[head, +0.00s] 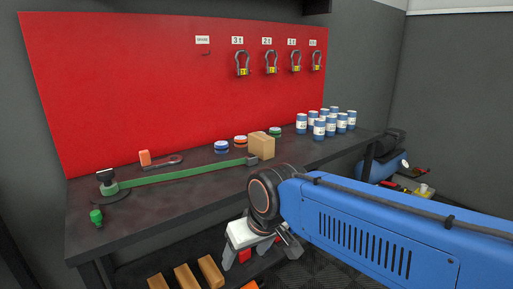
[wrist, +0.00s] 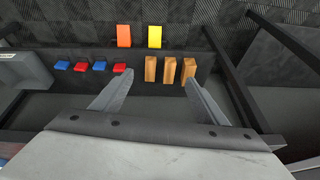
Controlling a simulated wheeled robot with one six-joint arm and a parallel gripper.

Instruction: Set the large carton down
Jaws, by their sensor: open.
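A plain brown carton (head: 261,146) sits upright on the dark workbench (head: 205,195), beside the end of a long green bar and in front of a green-banded tin. It is the only carton that I can make out. It is not in the wrist view. My gripper (wrist: 158,77) is open, with its two grey fingers spread and nothing between them. In the head view it hangs below and in front of the bench edge, apart from the carton, partly hidden by my blue arm.
Several blue tins (head: 319,130) stand right of the carton. The green bar (head: 180,174) lies along the bench. Below, brown blocks (wrist: 150,69), red and blue blocks (wrist: 80,66), an orange block (wrist: 124,36) and a yellow block (wrist: 155,37) show.

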